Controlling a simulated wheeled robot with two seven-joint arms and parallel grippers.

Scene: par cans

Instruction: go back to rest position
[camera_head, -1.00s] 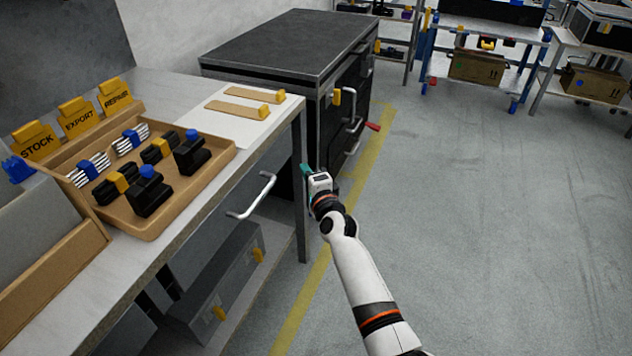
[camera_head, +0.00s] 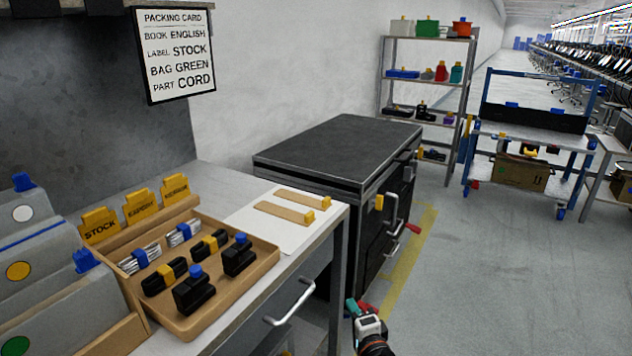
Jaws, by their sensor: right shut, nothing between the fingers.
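My right gripper (camera_head: 362,308) shows at the bottom of the head view, to the right of the workbench leg. It is shut and empty, over the floor in front of the bench. Most of my right arm is below the picture. My left gripper is out of view.
The workbench holds a tan tray (camera_head: 262,277) with several black and silver parts, label cards (camera_head: 141,206) and a white sheet (camera_head: 258,236). A packing card (camera_head: 175,52) hangs above. A black cabinet (camera_head: 335,150) stands beyond the bench. The floor (camera_head: 480,290) at right is clear.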

